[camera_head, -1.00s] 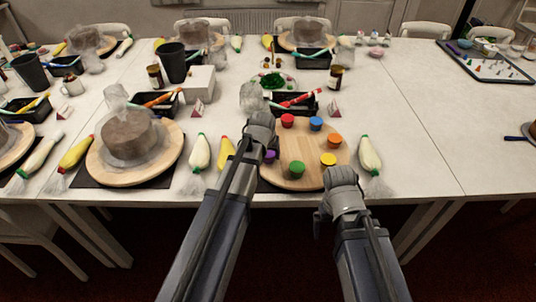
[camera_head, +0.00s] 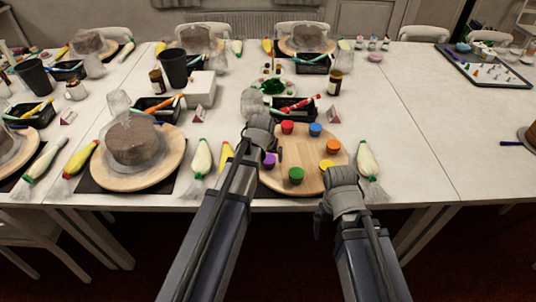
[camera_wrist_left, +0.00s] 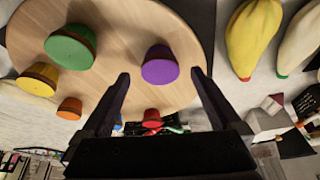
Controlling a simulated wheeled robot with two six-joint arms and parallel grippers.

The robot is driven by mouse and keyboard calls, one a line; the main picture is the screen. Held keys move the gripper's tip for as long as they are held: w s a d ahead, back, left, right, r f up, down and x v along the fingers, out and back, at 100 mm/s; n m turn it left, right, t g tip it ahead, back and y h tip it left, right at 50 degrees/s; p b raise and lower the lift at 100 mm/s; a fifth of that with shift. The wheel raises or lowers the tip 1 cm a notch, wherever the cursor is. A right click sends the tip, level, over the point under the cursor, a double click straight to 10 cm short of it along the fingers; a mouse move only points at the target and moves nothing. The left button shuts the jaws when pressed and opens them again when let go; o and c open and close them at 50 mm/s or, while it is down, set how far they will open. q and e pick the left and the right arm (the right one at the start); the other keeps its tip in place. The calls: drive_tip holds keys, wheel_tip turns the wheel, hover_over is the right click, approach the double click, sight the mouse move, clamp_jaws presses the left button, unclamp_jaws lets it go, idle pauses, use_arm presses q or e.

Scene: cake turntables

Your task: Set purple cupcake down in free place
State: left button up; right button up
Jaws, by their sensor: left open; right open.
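The purple cupcake (camera_head: 269,159) stands on the left part of the round wooden board (camera_head: 308,155). In the left wrist view the purple cupcake (camera_wrist_left: 160,68) shows its purple top, with wood around it. My left gripper (camera_head: 272,142) is open; in the left wrist view its fingers (camera_wrist_left: 160,80) are spread to either side of the cupcake, with gaps to both sides. Whether the fingertips reach its height I cannot tell. My right gripper (camera_head: 319,214) is open and empty at the table's front edge, below the board; its fingers are mostly hidden.
Green (camera_head: 296,175), yellow (camera_head: 326,166), orange (camera_head: 333,147), blue (camera_head: 315,130) and red (camera_head: 287,127) cupcakes stand round the board. The board's middle is bare. Piping bags (camera_head: 367,160) lie beside it. A black tray (camera_head: 296,110) is behind.

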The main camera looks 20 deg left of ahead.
use_arm(q)
drive_tip(key=p+v, duration=0.7)
drive_tip(key=v, duration=0.1)
drive_tip(key=shift+r, duration=0.35)
